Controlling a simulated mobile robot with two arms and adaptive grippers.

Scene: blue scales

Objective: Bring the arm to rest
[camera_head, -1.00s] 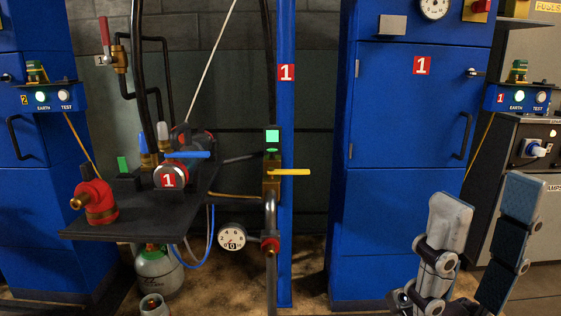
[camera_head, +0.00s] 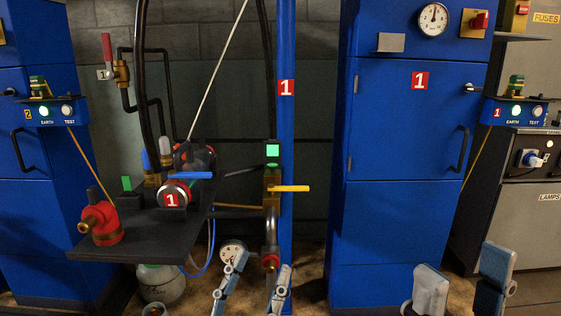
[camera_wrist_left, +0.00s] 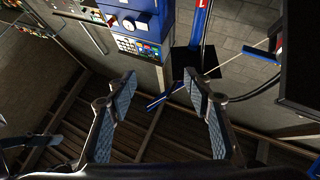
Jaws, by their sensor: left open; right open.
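My left gripper (camera_head: 260,270) is at the bottom middle of the head view, its two fingers apart with nothing between them. It overlaps the lower pipe and the round gauge (camera_head: 234,252) in the picture. In the left wrist view the same gripper (camera_wrist_left: 160,78) is open and empty, pointing over the floor. My right gripper (camera_head: 463,262) is open and empty at the bottom right, in front of the lower part of the blue cabinet. Most of both arms is out of the head view.
A dark shelf (camera_head: 145,240) with red valves and fittings juts out at the left. A yellow-handled valve (camera_head: 288,188) sits on the pipe by the blue post. The tall blue cabinet (camera_head: 405,150) stands right of centre. A grey gas bottle (camera_head: 160,283) is below the shelf.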

